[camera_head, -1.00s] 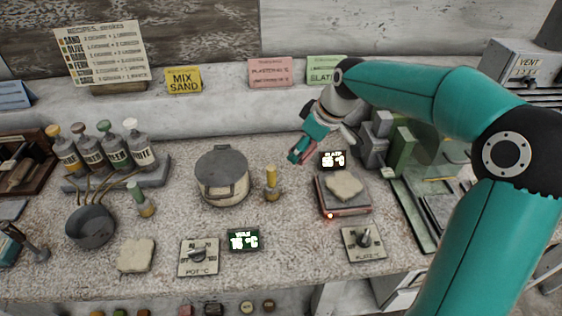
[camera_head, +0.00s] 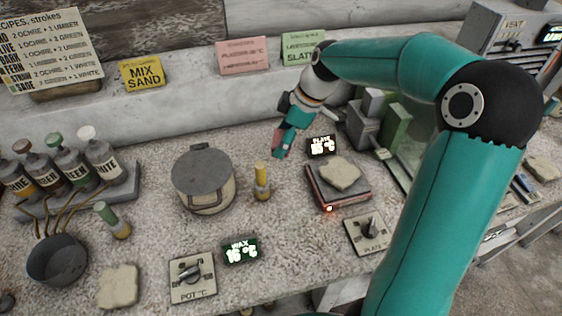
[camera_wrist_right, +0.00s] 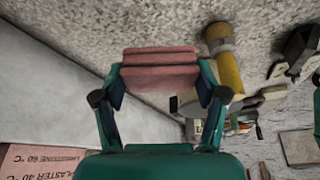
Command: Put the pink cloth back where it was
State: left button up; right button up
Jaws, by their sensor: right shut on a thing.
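My right gripper (camera_head: 279,149) is shut on the pink cloth (camera_wrist_right: 160,69), which shows as a folded pink block between the fingers in the right wrist view. In the head view only a small pink part of the cloth (camera_head: 277,142) shows at the fingertips. The gripper hangs over the back of the speckled worktop, behind the yellow-handled tool and left of the plate display. I cannot tell whether the cloth touches the surface. My left gripper is not in view.
A lidded pot (camera_head: 204,182) and the yellow-handled tool (camera_head: 262,181) stand left of the gripper. A hot plate (camera_head: 340,197) with a beige slab (camera_head: 340,173) is to its right. Grey and green blocks (camera_head: 378,125) stand behind. Bare worktop lies around the gripper.

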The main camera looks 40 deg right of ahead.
aim_at(278, 168)
notch_tip(278, 168, down, 8)
jog(key=shift+r, duration=0.15)
dwell(0.3)
jog(key=o, duration=1)
jog(key=shift+r, duration=0.1)
jog(key=v, duration=1.2)
